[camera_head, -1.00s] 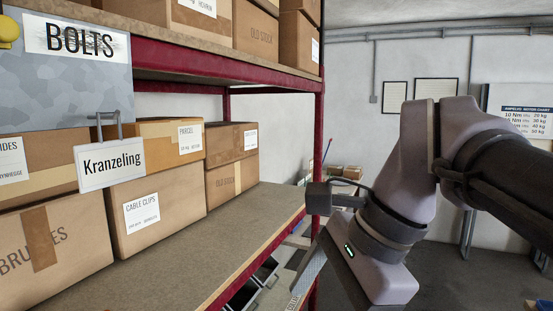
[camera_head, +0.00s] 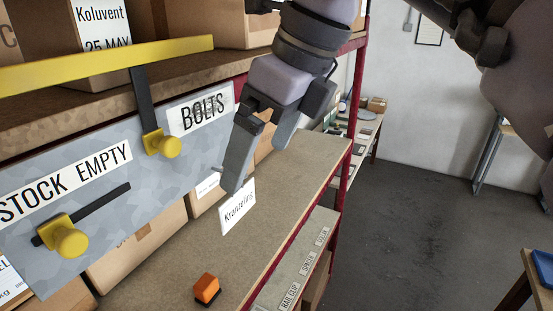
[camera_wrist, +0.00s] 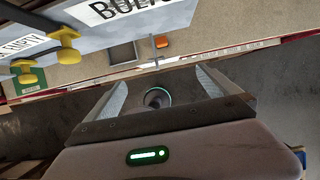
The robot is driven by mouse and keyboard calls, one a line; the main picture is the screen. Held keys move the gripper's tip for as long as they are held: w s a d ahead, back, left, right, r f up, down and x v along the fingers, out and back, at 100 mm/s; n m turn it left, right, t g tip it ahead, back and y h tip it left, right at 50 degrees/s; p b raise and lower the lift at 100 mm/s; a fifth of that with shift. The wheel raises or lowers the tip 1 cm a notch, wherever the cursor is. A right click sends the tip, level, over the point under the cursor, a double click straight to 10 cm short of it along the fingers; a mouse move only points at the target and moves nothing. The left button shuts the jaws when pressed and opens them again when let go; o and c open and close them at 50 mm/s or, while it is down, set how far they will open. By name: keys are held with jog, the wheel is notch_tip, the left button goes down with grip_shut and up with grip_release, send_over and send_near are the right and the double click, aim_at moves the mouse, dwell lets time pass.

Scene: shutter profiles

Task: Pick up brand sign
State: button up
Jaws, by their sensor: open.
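The brand sign (camera_head: 237,208) is a small white plate reading "Kranzeling". It hangs below a small grey bracket in front of the shelf, under the "BOLTS" panel. In the wrist view its bracket (camera_wrist: 153,46) shows ahead of the jaws, with the plate seen nearly edge-on. My gripper (camera_head: 254,165) is just above and beside the sign in the head view. In the wrist view its two jaws (camera_wrist: 160,88) are apart with nothing between them. I cannot tell whether a finger touches the sign.
A grey panel (camera_head: 105,195) with yellow knobs (camera_head: 68,240) stands left of the sign. An orange block (camera_head: 207,287) lies on the shelf board (camera_head: 285,200). Cardboard boxes stand behind. A red post (camera_head: 349,165) rises at right; open floor lies beyond.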

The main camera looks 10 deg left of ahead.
aim_at(238, 196)
jog(key=a+x, duration=0.1)
jog(key=x, duration=0.8)
jog(key=shift+w+a+b, duration=0.15)
jog(key=shift+a+b, duration=0.05)
jog(key=shift+b, duration=0.1)
jog(key=shift+d+r, duration=0.1)
jog(key=shift+d, duration=0.15)
jog(key=c, duration=0.7)
jog(key=shift+a, duration=0.15)
jog(key=c, duration=0.6)
jog(key=shift+r, duration=0.1)
